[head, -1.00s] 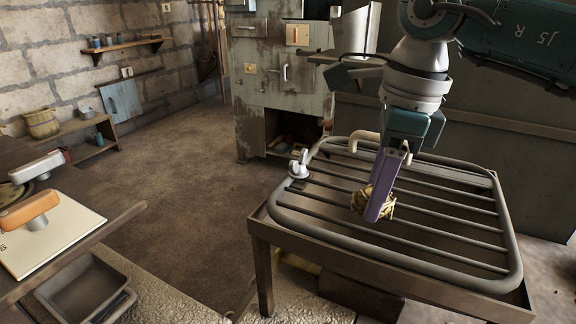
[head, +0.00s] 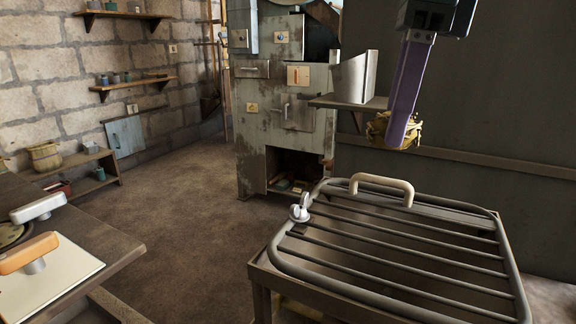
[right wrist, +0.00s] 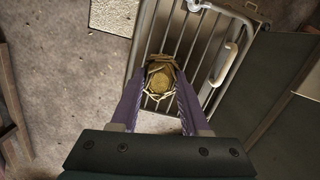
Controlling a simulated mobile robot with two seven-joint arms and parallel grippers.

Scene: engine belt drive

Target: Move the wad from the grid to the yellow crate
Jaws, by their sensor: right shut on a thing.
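The wad (head: 379,130) is a crumpled, yellowish-brown bundle. My right gripper (head: 398,138) has purple fingers and is shut on it, holding it in the air well above the grid. In the right wrist view the wad (right wrist: 160,78) sits between the two fingertips (right wrist: 160,88), with the grid (right wrist: 205,45) below. In the head view the grid (head: 390,240) is a rack of dark metal bars on a low stand, with a beige handle and a small white fitting at its left corner. The yellow crate cannot be made out in these views. My left gripper is not in view.
A worn grey cabinet (head: 283,115) stands behind the grid, with a metal bin (head: 355,78) on a shelf at its right. A dark table (head: 95,235) with an orange-handled tool (head: 28,252) is at the left. The floor (head: 190,220) between is clear.

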